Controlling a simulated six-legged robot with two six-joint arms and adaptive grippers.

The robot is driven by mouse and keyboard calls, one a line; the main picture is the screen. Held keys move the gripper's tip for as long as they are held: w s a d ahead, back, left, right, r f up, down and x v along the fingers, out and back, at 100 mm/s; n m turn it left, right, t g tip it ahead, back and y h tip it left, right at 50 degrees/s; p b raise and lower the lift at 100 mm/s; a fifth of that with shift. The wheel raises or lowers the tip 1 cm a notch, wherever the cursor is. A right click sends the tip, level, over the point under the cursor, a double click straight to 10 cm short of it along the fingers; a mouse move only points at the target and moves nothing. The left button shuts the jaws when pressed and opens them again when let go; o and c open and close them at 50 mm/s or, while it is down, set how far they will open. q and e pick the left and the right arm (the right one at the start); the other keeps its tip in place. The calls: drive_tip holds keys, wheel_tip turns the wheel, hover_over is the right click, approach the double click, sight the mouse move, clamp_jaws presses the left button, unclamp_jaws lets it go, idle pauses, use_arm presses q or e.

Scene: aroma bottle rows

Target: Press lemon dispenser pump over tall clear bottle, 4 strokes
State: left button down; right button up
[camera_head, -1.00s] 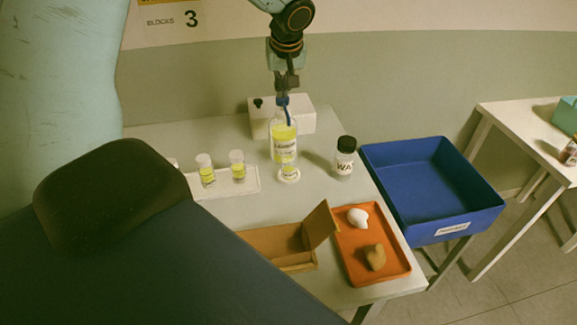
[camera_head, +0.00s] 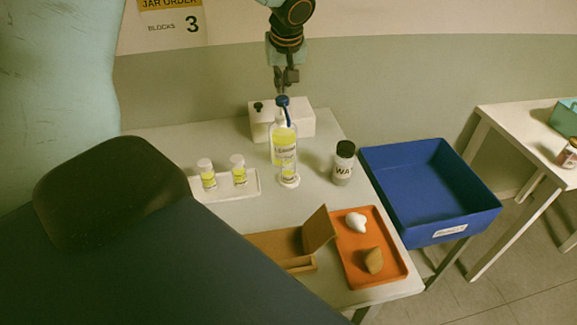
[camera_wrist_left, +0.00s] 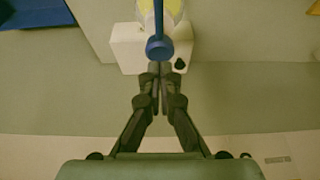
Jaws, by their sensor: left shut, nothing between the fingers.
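The lemon dispenser (camera_head: 283,146), with yellow liquid and a label, stands upright near the middle of the table. Its blue pump head (camera_head: 282,101) is up, with a spout pointing down toward the front; it also shows in the left wrist view (camera_wrist_left: 159,48). A clear bottle (camera_head: 289,180) with some yellow in its lower part overlaps the dispenser's front, so its upper outline is hard to separate. My left gripper (camera_head: 281,88) is shut and empty just above the pump head; its fingertips also show in the wrist view (camera_wrist_left: 160,70). My right gripper is not in view.
A white box (camera_head: 304,122) stands behind the dispenser. A white tray (camera_head: 225,191) with small yellow-filled jars is left; a dark-capped jar (camera_head: 344,163) is right. A wooden box (camera_head: 283,245), an orange tray (camera_head: 346,259) and a blue bin (camera_head: 425,180) lie toward front and right.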

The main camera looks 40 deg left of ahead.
use_arm(q)
drive_tip(key=shift+r, duration=0.1)
wheel_tip(320, 180, up, 6)
drive_tip(key=p, duration=0.4)
idle(0.4)
idle(0.5)
